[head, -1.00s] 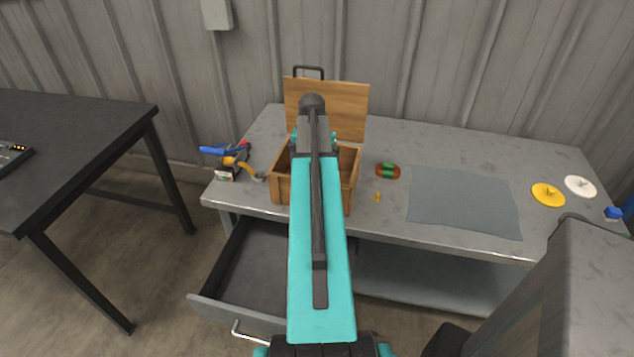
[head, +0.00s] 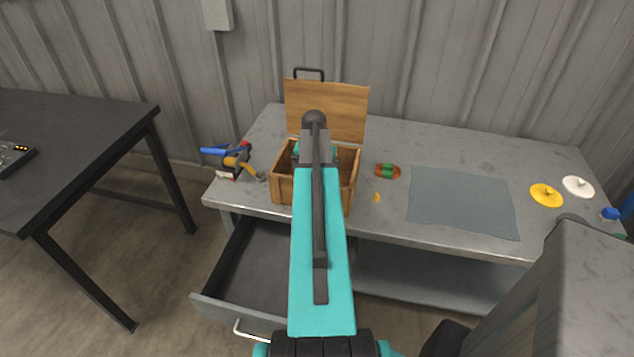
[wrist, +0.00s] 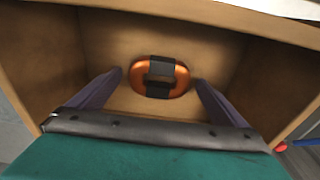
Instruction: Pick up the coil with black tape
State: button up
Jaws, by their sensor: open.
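The coil with black tape (wrist: 178,80) shows in the wrist view. It is an orange ring with black tape across its middle, lying on the floor of the wooden box (head: 281,186). My gripper (wrist: 160,82) is open, with one dark finger on the left of the coil and one on the right. The fingers appear apart from it, and I cannot tell how far above the box floor they are. In the head view my arm hides the coil and the gripper. Another coil, orange with green tape (head: 387,171), lies on the workbench right of the box.
The box lid (head: 335,110) stands open at the back. Tools (head: 237,163) lie left of the box. A small yellow piece (head: 377,197), a grey mat (head: 463,203), a yellow disc (head: 546,195) and a white disc (head: 578,187) are to the right. The drawer (head: 245,265) below is open.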

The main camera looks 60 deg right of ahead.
dwell(0.3)
jog(key=c, duration=1.4)
jog(key=shift+r, duration=0.15)
notch_tip(320, 180, up, 10)
jog(key=b, duration=0.2)
